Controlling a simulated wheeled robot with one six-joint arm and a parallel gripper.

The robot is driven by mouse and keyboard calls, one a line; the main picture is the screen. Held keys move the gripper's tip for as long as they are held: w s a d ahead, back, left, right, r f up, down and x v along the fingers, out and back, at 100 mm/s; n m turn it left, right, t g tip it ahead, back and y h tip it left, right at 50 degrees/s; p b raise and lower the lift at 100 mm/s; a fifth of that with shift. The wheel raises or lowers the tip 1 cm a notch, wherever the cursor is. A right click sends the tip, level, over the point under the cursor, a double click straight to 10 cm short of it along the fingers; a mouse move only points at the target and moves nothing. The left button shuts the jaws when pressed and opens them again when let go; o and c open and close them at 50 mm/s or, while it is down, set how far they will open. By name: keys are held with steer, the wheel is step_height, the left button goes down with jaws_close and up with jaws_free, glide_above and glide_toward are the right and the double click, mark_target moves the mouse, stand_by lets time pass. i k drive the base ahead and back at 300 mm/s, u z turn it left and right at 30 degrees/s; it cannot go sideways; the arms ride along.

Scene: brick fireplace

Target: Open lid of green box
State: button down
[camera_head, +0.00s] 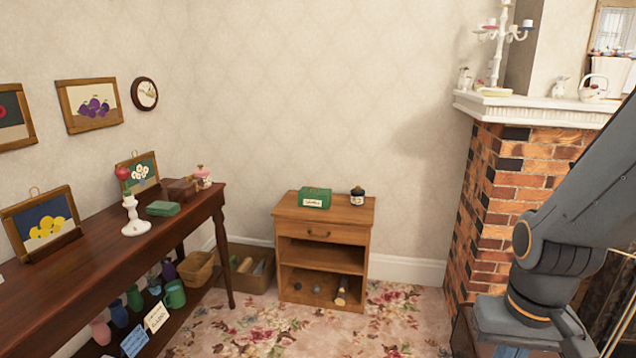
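A green box (314,198) with a pale label on its front sits on top of a small wooden cabinet against the back wall. Its lid appears closed. A second, flatter green box or book-like item (163,208) lies on the dark wooden table at the left; I cannot tell which it is. My arm comes in from the right edge and bends down toward the bottom right, far from both green things. The fingers of my gripper are cut off below the frame.
A small dark jar (357,196) stands right of the green box on the cabinet (322,233), which has a drawer and open shelves. The long dark table (120,258) lines the left wall. A brick fireplace (515,190) stands at the right. The flowered carpet (395,318) is clear before the cabinet.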

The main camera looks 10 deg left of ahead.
mark_target(305, 189)
steer(key=u, duration=0.15)
steer(key=i, duration=1.8)
steer(key=u, duration=0.4)
steer(key=i, duration=1)
steer(key=u, duration=0.15)
